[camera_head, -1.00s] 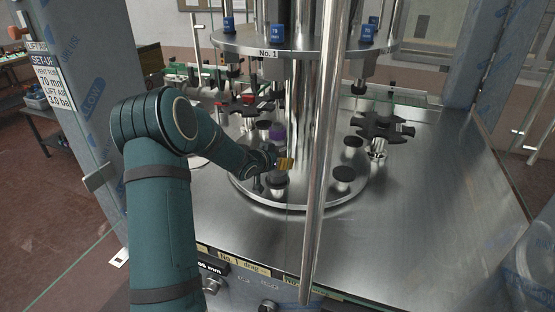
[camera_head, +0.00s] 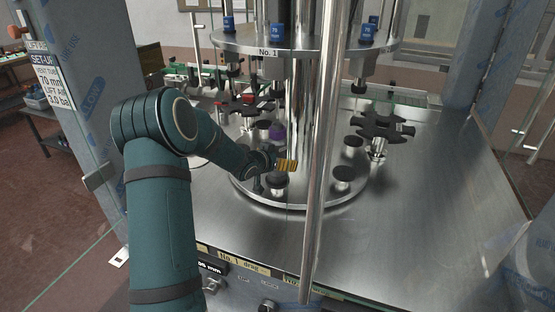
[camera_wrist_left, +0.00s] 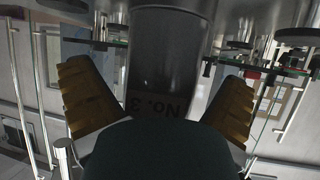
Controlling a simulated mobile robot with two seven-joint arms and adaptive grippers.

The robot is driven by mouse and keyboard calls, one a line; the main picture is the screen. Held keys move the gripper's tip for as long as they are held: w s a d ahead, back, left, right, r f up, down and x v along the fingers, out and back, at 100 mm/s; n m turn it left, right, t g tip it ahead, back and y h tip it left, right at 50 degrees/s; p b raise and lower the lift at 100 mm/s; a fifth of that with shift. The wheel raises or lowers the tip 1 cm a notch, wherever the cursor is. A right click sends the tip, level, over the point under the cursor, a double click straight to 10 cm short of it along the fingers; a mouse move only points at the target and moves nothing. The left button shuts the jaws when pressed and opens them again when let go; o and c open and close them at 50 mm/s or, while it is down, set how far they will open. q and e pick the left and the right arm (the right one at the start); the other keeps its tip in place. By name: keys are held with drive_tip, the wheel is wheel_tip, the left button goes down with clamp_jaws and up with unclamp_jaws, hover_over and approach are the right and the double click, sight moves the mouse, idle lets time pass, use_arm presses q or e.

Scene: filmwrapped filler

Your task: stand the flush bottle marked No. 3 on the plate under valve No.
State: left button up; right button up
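My left gripper (camera_wrist_left: 155,95) has two ribbed gold fingers, spread wide apart in the left wrist view. A grey metal cylinder marked "No. 3", the flush bottle (camera_wrist_left: 165,60), shows between and beyond them, its lettering upside down in this view. I see gaps beside the bottle's sides. In the head view the left gripper (camera_head: 287,165) is over the front of the round metal turntable (camera_head: 318,201), with a gold finger pointing right. I cannot make out bottle No. 3 there. The right gripper is not in view.
An upper ring labelled "No. 1" (camera_head: 268,53) carries blue-tagged valves. A shiny vertical post (camera_head: 320,160) crosses the view in front of the turntable. Several dark-topped plates (camera_head: 344,173) ring the turntable. A black star wheel (camera_head: 380,127) stands behind right. The steel deck (camera_head: 430,220) is clear at right.

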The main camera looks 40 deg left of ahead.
use_arm(q)
drive_tip(key=shift+f, duration=0.1)
drive_tip(key=shift+s, duration=0.15)
drive_tip(key=v, duration=1.2)
